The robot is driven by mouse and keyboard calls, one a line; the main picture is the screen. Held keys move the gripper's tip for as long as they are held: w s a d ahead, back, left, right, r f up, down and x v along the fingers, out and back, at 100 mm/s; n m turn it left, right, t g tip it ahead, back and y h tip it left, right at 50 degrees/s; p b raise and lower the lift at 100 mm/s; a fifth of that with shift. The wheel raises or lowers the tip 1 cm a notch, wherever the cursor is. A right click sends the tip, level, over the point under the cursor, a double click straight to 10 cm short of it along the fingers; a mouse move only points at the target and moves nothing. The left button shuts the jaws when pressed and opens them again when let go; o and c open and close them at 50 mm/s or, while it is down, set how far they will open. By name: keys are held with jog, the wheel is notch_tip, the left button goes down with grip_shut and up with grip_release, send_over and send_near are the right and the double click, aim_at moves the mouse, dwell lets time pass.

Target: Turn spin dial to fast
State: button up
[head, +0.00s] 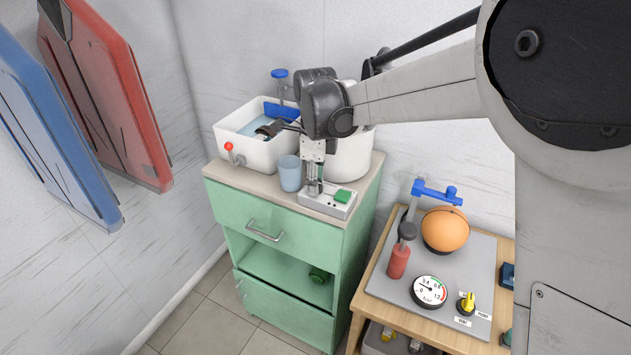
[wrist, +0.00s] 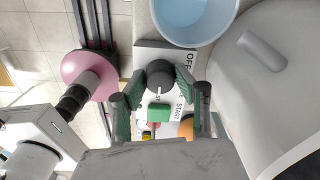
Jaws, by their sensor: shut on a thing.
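The spin dial (wrist: 160,74) is a dark round knob on a white control panel (wrist: 147,52). My gripper (wrist: 160,80) is shut on the dial, with its green-padded fingers on opposite sides of the knob. A light mark shows on the knob's lower side in the wrist view. The panel reads OFF at the upper right and START by a green button (wrist: 158,112). Other lettering is hidden by the fingers. In the head view my gripper (head: 314,188) points down at the control panel (head: 322,207), and the dial is mostly hidden.
A blue cup (head: 290,174) stands close beside the panel, with a white drum (head: 352,160) behind. The white basin (head: 270,153) with a red-topped lever (head: 229,147) is at the left. A wooden stand with a gauge (head: 430,291) is at the right.

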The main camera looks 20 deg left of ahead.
jog(key=o, duration=1.1)
notch_tip(320, 180, up, 12)
jog(key=shift+d, duration=0.1)
